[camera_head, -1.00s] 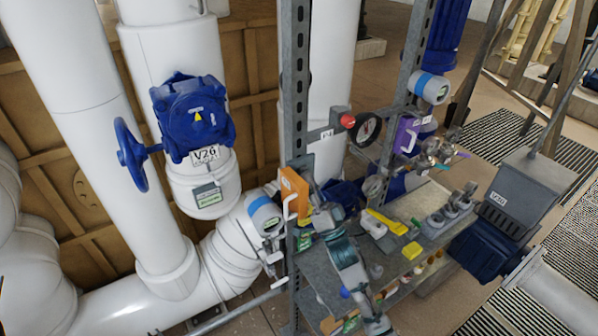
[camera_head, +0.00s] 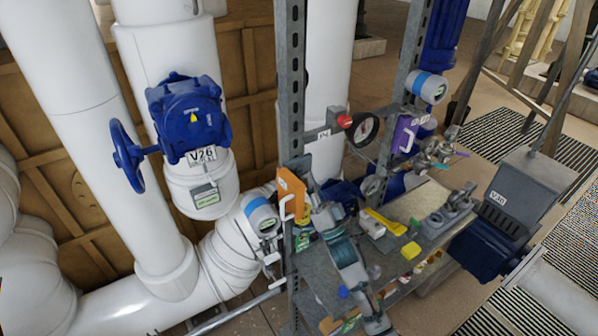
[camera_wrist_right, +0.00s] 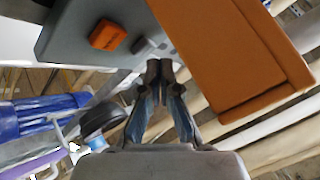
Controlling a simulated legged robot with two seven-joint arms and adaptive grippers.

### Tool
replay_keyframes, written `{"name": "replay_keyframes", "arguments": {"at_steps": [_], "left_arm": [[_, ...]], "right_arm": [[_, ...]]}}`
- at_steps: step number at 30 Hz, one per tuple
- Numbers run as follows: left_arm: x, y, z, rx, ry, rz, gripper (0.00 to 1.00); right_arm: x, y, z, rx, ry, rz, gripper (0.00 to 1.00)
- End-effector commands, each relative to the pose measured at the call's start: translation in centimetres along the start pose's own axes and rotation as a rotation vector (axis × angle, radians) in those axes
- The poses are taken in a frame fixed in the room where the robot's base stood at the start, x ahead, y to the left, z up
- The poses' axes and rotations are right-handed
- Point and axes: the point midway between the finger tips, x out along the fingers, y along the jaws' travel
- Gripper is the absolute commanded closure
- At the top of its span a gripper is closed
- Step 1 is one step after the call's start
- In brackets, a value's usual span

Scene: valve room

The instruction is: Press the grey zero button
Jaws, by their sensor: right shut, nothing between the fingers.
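In the right wrist view, a grey panel (camera_wrist_right: 75,40) carries an orange button (camera_wrist_right: 108,36) and a small grey button (camera_wrist_right: 147,47) beside it. An orange cover or door (camera_wrist_right: 235,45) stands open to the right of them. My right gripper (camera_wrist_right: 160,68) is shut and empty, its tips just below the grey button; whether they touch it I cannot tell. In the head view my right gripper (camera_head: 309,185) is beside the orange cover (camera_head: 291,193) on the rack post, and the buttons are hidden. My left gripper is not in view.
A metal post (camera_head: 291,90) rises right behind the orange cover. A shelf (camera_head: 318,275) with several small items lies below my right arm. A blue valve (camera_head: 188,118) and white pipes fill the left.

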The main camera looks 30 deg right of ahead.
Motion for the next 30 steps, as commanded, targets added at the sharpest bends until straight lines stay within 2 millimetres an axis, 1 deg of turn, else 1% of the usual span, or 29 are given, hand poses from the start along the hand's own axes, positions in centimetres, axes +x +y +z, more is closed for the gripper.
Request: {"name": "replay_keyframes", "arguments": {"at_steps": [6, 11, 14, 24, 30], "left_arm": [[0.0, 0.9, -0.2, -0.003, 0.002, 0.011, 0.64], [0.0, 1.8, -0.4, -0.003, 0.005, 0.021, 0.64], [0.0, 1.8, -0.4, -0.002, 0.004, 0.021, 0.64], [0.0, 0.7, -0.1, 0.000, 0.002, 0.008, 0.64], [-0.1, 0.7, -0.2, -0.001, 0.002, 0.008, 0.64]], "right_arm": [[0.3, 0.6, -0.1, -0.004, -0.002, 0.000, 1.00], [0.4, 0.4, 0.1, -0.004, -0.002, -0.002, 1.00], [0.4, 0.3, 0.1, -0.005, -0.003, -0.002, 1.00], [0.5, 0.7, 0.0, -0.003, -0.001, 0.000, 1.00], [0.7, 0.9, 0.2, -0.002, -0.002, 0.000, 1.00]]}}
